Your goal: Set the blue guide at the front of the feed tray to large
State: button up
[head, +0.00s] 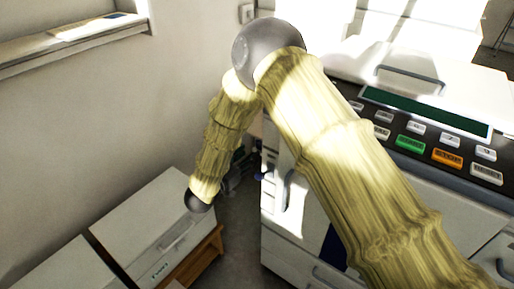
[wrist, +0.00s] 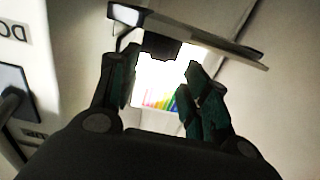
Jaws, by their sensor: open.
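My gripper (wrist: 161,61) is open in the wrist view, with dark fingers and teal pads on both sides of a gap. A dark block (wrist: 162,45) hangs beneath a pale flat plate (wrist: 205,36) with dark edges, just beyond and between the fingertips. I cannot tell whether the plate is the feed tray or the block the blue guide; the block looks nearly black in shadow. I see no contact between fingers and block. In the head view, my sleeved arm reaches over to the left side of the copier (head: 290,245), and I cannot make out the gripper clearly.
The copier's control panel (head: 435,130) has a green button (head: 410,144) and an orange button (head: 447,157). Pale boxes (head: 150,225) stand low at the left, by the wall. A brightly lit patch with coloured stripes (wrist: 160,98) shows between my fingers.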

aim_at(259, 146)
jog(key=shift+x, duration=2.8)
jog(key=shift+d, duration=0.1)
grip_shut()
